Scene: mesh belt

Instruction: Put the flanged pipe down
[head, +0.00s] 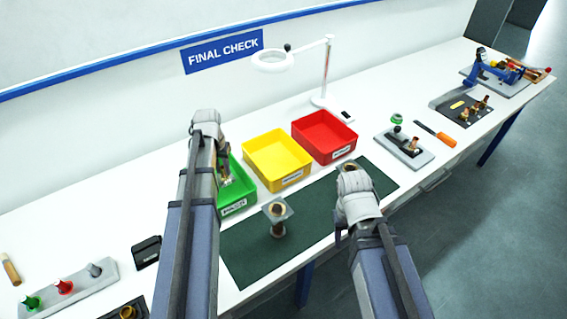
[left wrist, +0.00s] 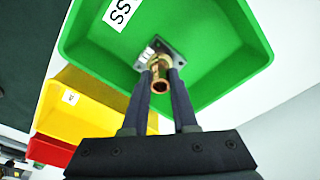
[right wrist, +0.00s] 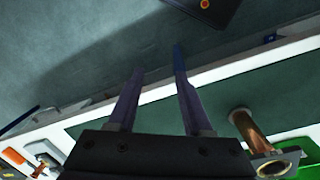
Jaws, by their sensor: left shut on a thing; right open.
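My left gripper (left wrist: 160,75) is shut on a flanged pipe (left wrist: 160,86), a copper tube with a brass collar and a square grey flange. The pipe is over the inside of the green bin (left wrist: 97,48); I cannot tell whether the flange touches the bin floor. In the head view the left arm partly covers the green bin (head: 243,196). A second flanged pipe (head: 278,229) stands upright on the dark green mat (head: 255,262), its square flange on top. My right gripper (right wrist: 158,62) is open and empty, with that second pipe (right wrist: 247,128) off to its side.
A yellow bin (head: 276,160) and a red bin (head: 324,136) stand right of the green one. A white ring lamp (head: 272,61) rises behind them. A fixture block (head: 405,150) and an orange-handled tool (head: 436,134) lie further right. Coloured plugs sit at the left end.

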